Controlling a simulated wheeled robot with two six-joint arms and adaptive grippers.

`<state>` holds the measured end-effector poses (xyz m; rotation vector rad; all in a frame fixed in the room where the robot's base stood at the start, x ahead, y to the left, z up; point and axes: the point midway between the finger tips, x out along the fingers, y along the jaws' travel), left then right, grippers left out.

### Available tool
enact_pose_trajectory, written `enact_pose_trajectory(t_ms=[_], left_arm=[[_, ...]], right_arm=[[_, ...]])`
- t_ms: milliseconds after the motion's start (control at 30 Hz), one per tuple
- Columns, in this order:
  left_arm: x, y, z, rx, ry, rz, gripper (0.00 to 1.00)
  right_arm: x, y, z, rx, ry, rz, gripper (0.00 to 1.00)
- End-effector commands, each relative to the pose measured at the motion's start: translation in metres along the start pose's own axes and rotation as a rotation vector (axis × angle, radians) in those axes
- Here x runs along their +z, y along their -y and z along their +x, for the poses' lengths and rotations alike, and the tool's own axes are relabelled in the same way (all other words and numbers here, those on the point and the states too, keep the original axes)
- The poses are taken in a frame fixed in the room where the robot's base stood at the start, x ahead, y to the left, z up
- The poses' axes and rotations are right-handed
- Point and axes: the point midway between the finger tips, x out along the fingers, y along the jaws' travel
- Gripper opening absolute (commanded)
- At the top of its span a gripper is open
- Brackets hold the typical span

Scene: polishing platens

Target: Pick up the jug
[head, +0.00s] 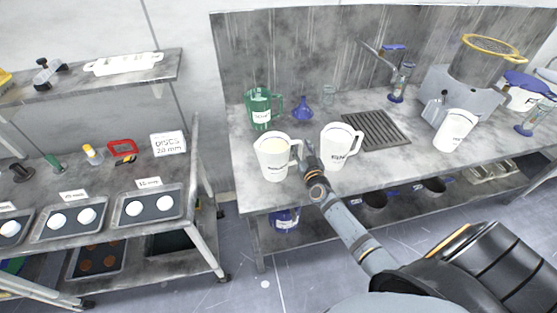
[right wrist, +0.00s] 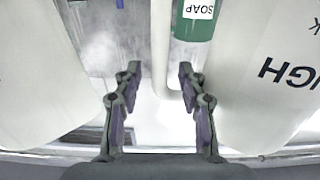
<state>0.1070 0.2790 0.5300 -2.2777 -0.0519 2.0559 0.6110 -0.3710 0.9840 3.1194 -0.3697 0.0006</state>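A white jug (head: 272,160) with a handle on its right side stands upright near the front left of the bench. Its lettering, partly cut off, shows upside down in the right wrist view (right wrist: 275,75). My right gripper (head: 309,151) is beside its handle, between it and a second white jug (head: 336,150). In the right wrist view my right gripper (right wrist: 160,78) is open, with the pale handle (right wrist: 162,45) showing between the fingertips; contact cannot be told. A green jug (head: 260,112) labelled SOAP stands behind. A third white jug (head: 455,131) is at the right. My left gripper is out of view.
The bench (head: 245,185) has a drain grate (head: 372,130) right of the second jug. A blue flask (head: 302,110) stands behind the jugs. A machine with a yellow-rimmed bowl (head: 483,62) stands at the back right. A rack with disc trays (head: 148,204) is at the left.

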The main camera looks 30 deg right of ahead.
Motion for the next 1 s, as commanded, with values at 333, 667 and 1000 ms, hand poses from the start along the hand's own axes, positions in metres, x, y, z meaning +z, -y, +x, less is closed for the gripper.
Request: enact_pose_trajectory(t_ms=[333,667,1000], left_arm=[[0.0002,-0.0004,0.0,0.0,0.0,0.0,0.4],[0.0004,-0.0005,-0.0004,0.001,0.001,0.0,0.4],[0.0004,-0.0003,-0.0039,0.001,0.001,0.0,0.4]], right_arm=[[0.0002,0.0002,-0.0003,0.0,0.0,0.0,0.0],[-0.0036,0.0006,0.0008,0.0,-0.007,0.005,0.0],[-0.0069,0.0004,0.0005,0.0,-0.005,0.004,0.0]])
